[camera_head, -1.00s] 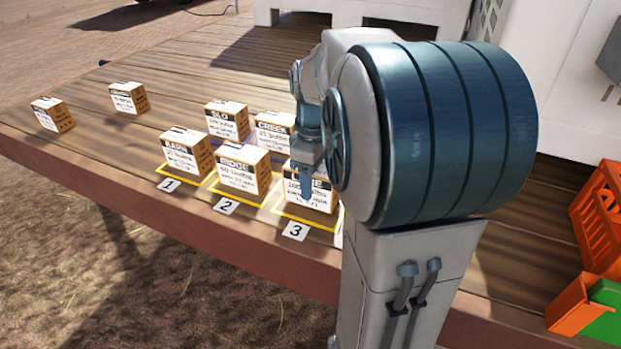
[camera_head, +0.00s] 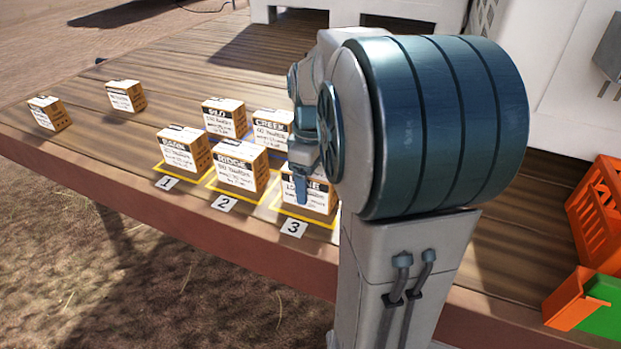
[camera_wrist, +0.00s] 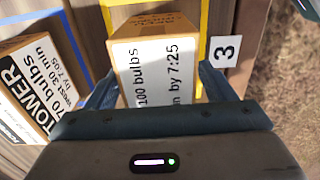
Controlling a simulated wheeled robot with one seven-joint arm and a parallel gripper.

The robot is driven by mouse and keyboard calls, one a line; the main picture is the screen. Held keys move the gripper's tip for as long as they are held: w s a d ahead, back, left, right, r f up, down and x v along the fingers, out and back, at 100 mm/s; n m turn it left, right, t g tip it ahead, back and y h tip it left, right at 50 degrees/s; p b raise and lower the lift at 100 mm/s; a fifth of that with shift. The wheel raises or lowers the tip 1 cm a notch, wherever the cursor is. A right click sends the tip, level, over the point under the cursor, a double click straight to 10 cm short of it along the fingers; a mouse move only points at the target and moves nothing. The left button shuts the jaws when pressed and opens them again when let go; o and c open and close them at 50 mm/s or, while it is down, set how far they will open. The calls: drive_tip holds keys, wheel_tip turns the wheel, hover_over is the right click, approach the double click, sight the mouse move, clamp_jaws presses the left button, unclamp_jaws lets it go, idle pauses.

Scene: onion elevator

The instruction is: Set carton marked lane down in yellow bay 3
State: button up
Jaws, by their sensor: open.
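The carton marked LANE (camera_head: 317,198) stands upright inside the yellow outline of bay 3 (camera_head: 325,222) in the head view; part of its name is hidden behind a finger. My gripper (camera_head: 302,190) is down at this carton, with one finger showing in front of it. In the wrist view the carton (camera_wrist: 152,65) lies between the two fingers of my gripper (camera_wrist: 158,85), which are open, one on each side. Its label there reads "100 bulbs" and "by 7:25". The yellow line (camera_wrist: 203,30) and the number 3 plate (camera_wrist: 224,52) are beside it.
The RIDGE carton (camera_head: 240,170) stands in bay 2 and the BARN carton (camera_head: 183,152) in bay 1. Behind them are the SLO carton (camera_head: 224,118) and the CREEK carton (camera_head: 271,128). A TOWER carton (camera_wrist: 35,85) is close beside in the wrist view. Orange crates (camera_head: 600,215) stand right.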

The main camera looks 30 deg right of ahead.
wheel_tip(320, 180, up, 11)
drive_tip(key=shift+r, duration=0.3)
drive_tip(key=shift+s+a, duration=0.15)
drive_tip(key=shift+a, duration=0.1)
drive_tip(key=s+a+f+m+t, duration=0.1)
drive_tip(key=s+a+f+m, duration=0.1)
drive_tip(key=s+a+f, duration=0.2)
drive_tip(key=s+a+f+m+t, duration=0.1)
drive_tip(key=s+a+f+m, duration=0.2)
drive_tip(key=s+a+f, duration=0.1)
drive_tip(key=s+a+f+m+t, duration=0.1)
drive_tip(key=s+a+f+m, duration=0.1)
drive_tip(key=s+a+f, duration=0.1)
drive_tip(key=shift+s+a+f+m, duration=0.3)
drive_tip(key=shift+s+a+f, duration=0.1)
drive_tip(key=shift+s+f, duration=0.3)
drive_tip(key=shift+w, duration=0.1)
